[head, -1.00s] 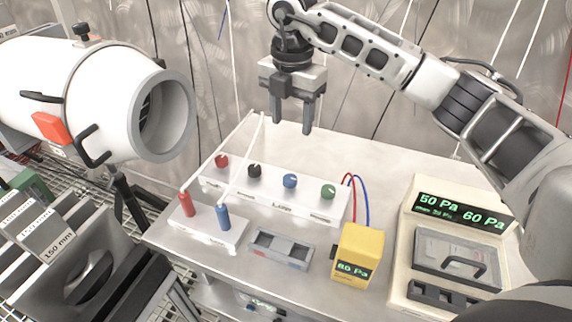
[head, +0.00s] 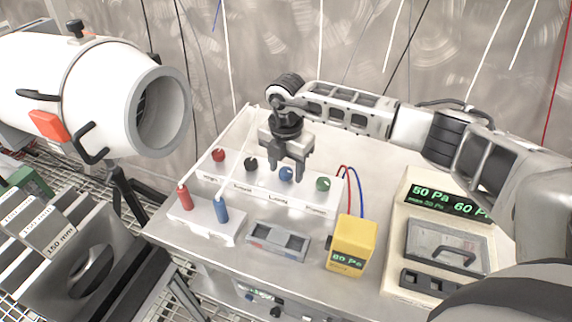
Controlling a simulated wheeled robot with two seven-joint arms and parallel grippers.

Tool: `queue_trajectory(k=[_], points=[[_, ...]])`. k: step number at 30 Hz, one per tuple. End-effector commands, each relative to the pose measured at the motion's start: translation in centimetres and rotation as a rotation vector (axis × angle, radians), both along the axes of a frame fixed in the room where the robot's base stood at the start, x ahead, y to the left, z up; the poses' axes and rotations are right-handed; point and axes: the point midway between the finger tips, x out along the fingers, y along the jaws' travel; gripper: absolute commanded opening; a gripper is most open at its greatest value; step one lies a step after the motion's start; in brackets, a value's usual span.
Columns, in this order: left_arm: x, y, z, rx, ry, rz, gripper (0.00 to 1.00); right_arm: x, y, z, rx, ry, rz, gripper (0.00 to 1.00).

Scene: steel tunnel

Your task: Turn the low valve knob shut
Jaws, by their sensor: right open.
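A white valve panel (head: 262,192) on the bench carries a row of knobs: red (head: 218,155), black (head: 251,164), blue (head: 286,175) and green (head: 323,184). Small labels run below the knobs, too blurred to read surely, so I cannot tell for certain which one is the low knob. My right gripper (head: 286,172) is open and points down at the blue knob, one finger on each side of it in the picture. I cannot tell whether the fingers touch it. My left gripper is not in view.
In front of the panel stand a white block with red and blue handles (head: 207,222), a grey tray (head: 276,242) and a yellow meter (head: 351,245). A cream gauge box (head: 440,240) stands at the right. A large white cylinder (head: 100,90) is at the left.

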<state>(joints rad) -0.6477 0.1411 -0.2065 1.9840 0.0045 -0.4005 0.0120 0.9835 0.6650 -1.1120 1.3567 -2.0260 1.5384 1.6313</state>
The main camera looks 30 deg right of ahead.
Motion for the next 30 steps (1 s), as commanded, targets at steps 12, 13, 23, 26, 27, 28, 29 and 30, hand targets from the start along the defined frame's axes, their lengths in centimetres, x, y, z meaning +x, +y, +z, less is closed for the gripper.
queue_trajectory(k=[12, 13, 23, 26, 27, 28, 29, 30], points=[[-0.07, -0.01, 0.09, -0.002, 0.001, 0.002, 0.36, -0.02, 0.03, 0.01, 0.0, 0.0, 0.001, 0.07], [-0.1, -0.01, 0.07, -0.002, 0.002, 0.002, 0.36, -0.01, 0.03, 0.02, 0.0, 0.0, 0.001, 0.07], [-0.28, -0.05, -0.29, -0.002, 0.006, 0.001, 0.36, -0.01, 0.03, -0.05, 0.0, 0.0, 0.064, 0.07], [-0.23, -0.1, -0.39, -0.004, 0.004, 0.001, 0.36, -0.01, 0.03, -0.08, -0.001, 0.001, 0.121, 0.07], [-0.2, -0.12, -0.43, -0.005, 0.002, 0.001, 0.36, 0.0, 0.04, -0.08, -0.001, -0.001, 0.148, 0.07], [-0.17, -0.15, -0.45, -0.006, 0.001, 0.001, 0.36, 0.02, 0.03, -0.08, -0.001, -0.001, 0.17, 0.07], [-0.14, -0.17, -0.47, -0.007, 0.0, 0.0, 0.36, 0.02, 0.03, -0.08, -0.001, -0.001, 0.194, 0.07], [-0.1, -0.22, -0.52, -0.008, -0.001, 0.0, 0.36, 0.02, 0.04, -0.08, -0.001, -0.001, 0.228, 0.07]])
